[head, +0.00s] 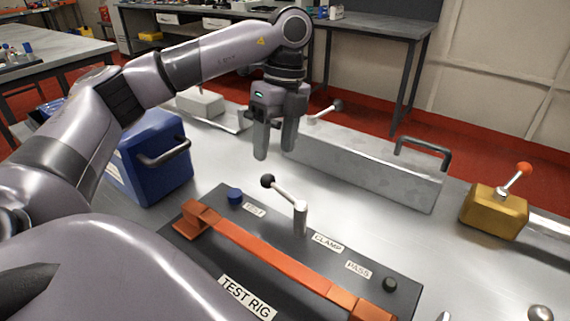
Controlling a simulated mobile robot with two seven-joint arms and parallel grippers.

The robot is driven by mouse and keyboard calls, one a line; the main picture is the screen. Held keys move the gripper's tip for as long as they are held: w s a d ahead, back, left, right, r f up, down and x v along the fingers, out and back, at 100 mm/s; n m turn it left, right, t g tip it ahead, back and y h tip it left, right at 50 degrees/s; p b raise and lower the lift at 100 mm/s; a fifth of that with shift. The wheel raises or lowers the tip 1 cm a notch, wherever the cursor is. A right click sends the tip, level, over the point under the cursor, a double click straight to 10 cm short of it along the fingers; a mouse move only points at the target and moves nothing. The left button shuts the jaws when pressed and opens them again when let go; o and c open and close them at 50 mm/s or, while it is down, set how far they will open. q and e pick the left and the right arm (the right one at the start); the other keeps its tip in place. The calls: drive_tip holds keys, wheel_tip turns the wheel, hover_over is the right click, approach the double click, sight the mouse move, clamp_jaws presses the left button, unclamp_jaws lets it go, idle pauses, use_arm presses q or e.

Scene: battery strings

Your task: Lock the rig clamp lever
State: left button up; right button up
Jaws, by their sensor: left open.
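The test rig (231,271) is a dark plate on the metal table, with an orange bar (270,257) along its front. The clamp lever (285,192) is a silver rod with a black ball knob, rising up and left from a short post (300,219) behind the CLAMP label. My left gripper (275,148) is open and empty, pointing down, above and behind the lever knob and apart from it. My right gripper is not in view.
A blue case (150,157) with a handle stands left of the rig. A long grey box (365,168) with a dark handle lies behind. A yellow block (493,212) with a red-knobbed lever sits at right. A blue button (235,195) is near the TEST label.

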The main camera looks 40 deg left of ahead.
sight(283, 191)
use_arm(q)
drive_tip(key=shift+s+a+f+b, duration=0.1)
drive_tip(key=shift+s+f+b, duration=0.15)
drive_tip(key=shift+f, duration=0.85)
drive_tip(key=shift+s+a+f+b, duration=0.1)
drive_tip(key=shift+s+f+b, duration=0.15)
drive_tip(key=shift+f, duration=0.9)
drive_tip(key=shift+s+f+b, duration=0.15)
drive_tip(key=shift+s+f, duration=0.1)
drive_tip(key=shift+f, duration=0.85)
clamp_jaws()
